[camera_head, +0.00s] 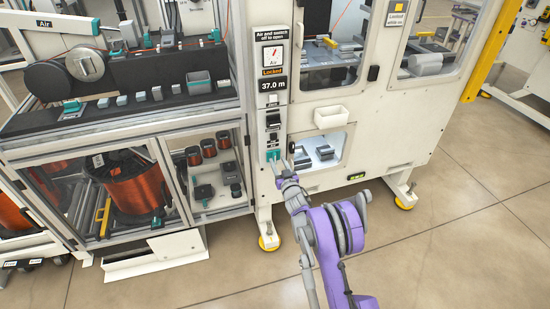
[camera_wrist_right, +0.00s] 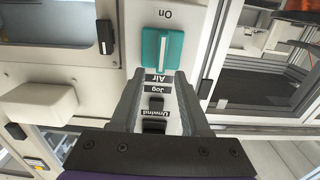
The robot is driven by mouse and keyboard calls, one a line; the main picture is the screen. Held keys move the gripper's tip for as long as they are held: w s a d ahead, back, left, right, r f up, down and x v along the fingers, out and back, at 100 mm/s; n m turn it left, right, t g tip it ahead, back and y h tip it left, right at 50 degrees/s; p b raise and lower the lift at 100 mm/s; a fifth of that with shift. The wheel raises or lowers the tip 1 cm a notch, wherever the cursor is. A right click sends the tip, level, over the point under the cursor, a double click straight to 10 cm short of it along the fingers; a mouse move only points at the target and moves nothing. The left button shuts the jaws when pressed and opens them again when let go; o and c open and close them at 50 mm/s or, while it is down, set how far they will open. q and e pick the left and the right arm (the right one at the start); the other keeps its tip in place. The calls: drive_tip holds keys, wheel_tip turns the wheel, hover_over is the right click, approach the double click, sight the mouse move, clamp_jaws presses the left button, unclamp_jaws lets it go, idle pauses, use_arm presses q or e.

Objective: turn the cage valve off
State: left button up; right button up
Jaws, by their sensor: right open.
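The cage valve is a teal handle (camera_wrist_right: 162,48) on the white panel of the machine cage, between an "On" label and an "Air" label. A pale line runs along the handle. It also shows small in the head view (camera_head: 271,156), low on the narrow control column. My right gripper (camera_wrist_right: 160,77) is open and empty, its two grey fingers pointing at the handle from just short of it. In the head view my right gripper (camera_head: 279,165) is close to the handle and partly hides it. My left gripper is not in view.
Black switches labelled "Jog" and "Unwind" (camera_wrist_right: 154,113) lie beside the valve. A sign above reads "Locked" (camera_head: 273,71) with "37.0 m" below. An open lit compartment (camera_head: 322,150) sits right of the gripper. The floor in front is clear.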

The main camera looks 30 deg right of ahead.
sight(275, 156)
drive_tip(key=shift+x, duration=1.8)
drive_tip(key=shift+a, duration=0.1)
clamp_jaws()
